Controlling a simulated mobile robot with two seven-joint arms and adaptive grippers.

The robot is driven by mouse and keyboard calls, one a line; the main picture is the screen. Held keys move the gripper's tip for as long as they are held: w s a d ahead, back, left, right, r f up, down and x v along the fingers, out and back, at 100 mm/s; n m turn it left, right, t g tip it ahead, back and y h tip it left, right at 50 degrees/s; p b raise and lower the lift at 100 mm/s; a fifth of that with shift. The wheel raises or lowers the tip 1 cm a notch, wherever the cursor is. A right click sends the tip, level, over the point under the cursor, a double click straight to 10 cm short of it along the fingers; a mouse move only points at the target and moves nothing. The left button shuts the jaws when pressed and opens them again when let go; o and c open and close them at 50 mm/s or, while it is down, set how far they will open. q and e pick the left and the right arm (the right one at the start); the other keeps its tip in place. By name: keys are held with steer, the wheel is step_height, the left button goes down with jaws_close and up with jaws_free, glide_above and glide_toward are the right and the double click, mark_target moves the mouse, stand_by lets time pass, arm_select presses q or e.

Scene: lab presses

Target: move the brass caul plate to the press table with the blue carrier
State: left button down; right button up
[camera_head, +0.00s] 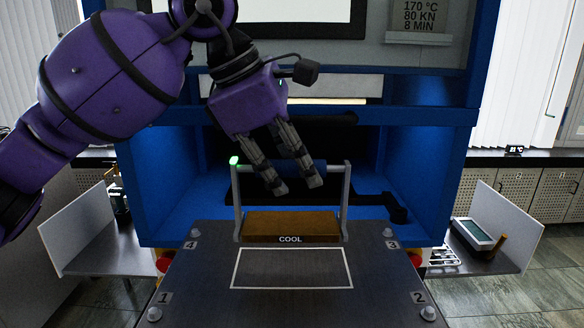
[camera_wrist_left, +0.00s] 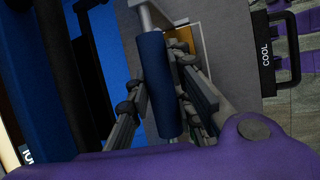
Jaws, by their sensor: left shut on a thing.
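The brass caul plate (camera_head: 292,222) is a brown-gold slab between the two grey posts of the carrier (camera_head: 347,200), at the far edge of the dark table. A COOL label shows at its front. The carrier has a top bar with a blue grip (camera_wrist_left: 157,80). My left gripper (camera_head: 298,186) comes from above, its fingers shut around that grip, one on each side. A small part of the brass plate shows beyond the grip in the left wrist view (camera_wrist_left: 183,38). I cannot tell whether the carrier rests or hangs slightly raised. My right gripper is out of view.
The blue press (camera_head: 160,185) stands directly behind, with a dark opening. The dark table (camera_head: 210,305) has numbered corner studs and an empty white outline (camera_head: 292,268). Side shelves flank the press; the right one holds a handheld device (camera_head: 474,233). A sign (camera_head: 418,18) hangs above.

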mark_target(301, 220)
arm_select(q)
steer(key=shift+r, duration=0.3)
steer(key=shift+f, duration=1.3)
steer(key=shift+f+b, duration=0.35)
steer(key=shift+f, duration=0.3)
steer(key=shift+d+f, duration=0.1)
steer(key=shift+f, duration=0.55)
steer(key=shift+f+b, duration=0.35)
steer(key=shift+f, duration=0.6)
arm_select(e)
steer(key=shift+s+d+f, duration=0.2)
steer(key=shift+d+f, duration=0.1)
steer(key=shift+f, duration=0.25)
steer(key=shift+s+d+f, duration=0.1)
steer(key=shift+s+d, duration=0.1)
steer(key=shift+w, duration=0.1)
